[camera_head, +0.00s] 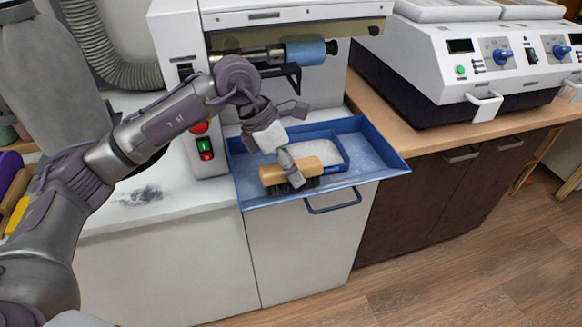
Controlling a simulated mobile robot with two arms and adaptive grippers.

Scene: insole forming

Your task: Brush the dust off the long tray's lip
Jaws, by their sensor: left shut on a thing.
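The long tray (385,155) is blue, with raised edges and a dark blue handle at its front. It sits under the machine, and greyish dust shows on its floor. My left gripper (289,166) is over the front left part of the tray, shut on a brush (305,170) with a tan wooden body and dark bristles. The bristles face down near the tray's front lip; I cannot tell whether they touch it. My gripper and the brush hide part of the front edge. My right gripper is out of view.
The white grinding machine (177,50) with a blue roller (305,52) stands above. Dark dust (140,197) lies on the counter at left. A white heater unit (480,60) stands at right.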

